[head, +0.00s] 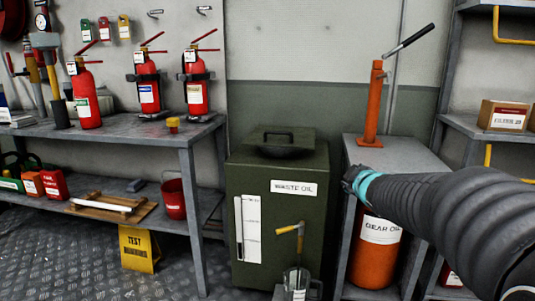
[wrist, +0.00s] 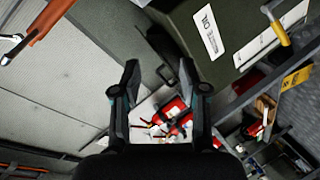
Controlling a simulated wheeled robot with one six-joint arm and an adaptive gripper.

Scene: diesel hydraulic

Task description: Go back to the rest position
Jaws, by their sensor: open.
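My arm reaches in from the right of the head view, and my gripper (head: 353,180) is at its end, beside a teal ring, in front of the grey stand. In the wrist view my gripper (wrist: 160,66) has its two dark fingers spread apart, with nothing held between them. Red fire extinguishers (wrist: 174,118) show well beyond the fingers. The fingertips are hard to make out in the head view.
The green waste oil bin (head: 310,222) stands left of my gripper. The orange hand pump (head: 373,105) rises behind it from the grey stand (head: 402,155). A gear oil drum (head: 374,262) sits below. A workbench (head: 150,132) with extinguishers (head: 147,88) is at left; floor (head: 60,265) shows there.

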